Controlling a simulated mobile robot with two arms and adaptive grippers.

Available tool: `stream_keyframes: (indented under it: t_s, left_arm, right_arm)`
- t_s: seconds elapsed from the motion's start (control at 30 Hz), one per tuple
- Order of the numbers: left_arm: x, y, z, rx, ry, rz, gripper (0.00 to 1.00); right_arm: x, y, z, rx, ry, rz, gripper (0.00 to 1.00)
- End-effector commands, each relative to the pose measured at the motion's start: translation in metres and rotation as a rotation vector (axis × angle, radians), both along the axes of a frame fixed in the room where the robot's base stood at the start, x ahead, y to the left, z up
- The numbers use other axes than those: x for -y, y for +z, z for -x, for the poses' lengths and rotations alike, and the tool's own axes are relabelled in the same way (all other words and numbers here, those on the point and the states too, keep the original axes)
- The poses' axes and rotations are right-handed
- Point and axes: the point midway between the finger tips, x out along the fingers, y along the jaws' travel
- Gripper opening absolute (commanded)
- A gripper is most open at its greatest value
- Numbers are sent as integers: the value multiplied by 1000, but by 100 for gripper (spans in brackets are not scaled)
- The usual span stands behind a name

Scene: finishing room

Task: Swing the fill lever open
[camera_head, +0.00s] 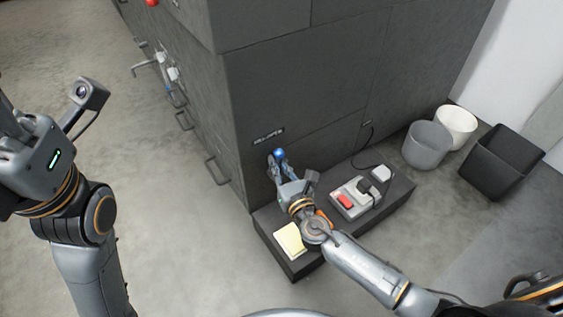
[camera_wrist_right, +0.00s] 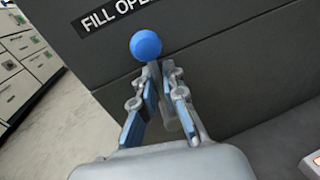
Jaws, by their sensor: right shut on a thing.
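The fill lever has a blue ball knob (camera_head: 279,153) and stands on the dark cabinet face below a label. In the right wrist view the blue knob (camera_wrist_right: 146,43) sits just beyond the fingertips, with a grey shaft below it running between the fingers. My right gripper (camera_head: 277,160) is shut on the lever; it also shows in the right wrist view (camera_wrist_right: 163,75). The label (camera_wrist_right: 110,17) reads "FILL OPE", with the rest cut off.
Grey (camera_head: 426,145), white (camera_head: 457,126) and black (camera_head: 500,163) bins stand at right. The floor at left is clear.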

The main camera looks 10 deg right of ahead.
Motion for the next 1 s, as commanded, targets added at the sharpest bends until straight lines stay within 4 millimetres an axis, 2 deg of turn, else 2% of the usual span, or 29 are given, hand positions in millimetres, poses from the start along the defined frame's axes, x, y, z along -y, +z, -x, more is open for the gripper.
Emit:
stream_keyframes:
  t_s: [0.27,0.77,0.8,1.0]
  left_arm:
    - [0,0,0,-1,0,0,40]
    - [0,-1,0,-2,0,-1,40]
    - [0,-1,0,-2,1,0,40]
    - [0,-1,0,-2,1,0,40]
  right_arm:
    - [-5,-3,3,22,0,78,0]
    - [-6,-3,4,26,2,92,0]
    - [-6,-3,4,26,2,91,18]
    - [-5,-2,3,29,1,90,20]
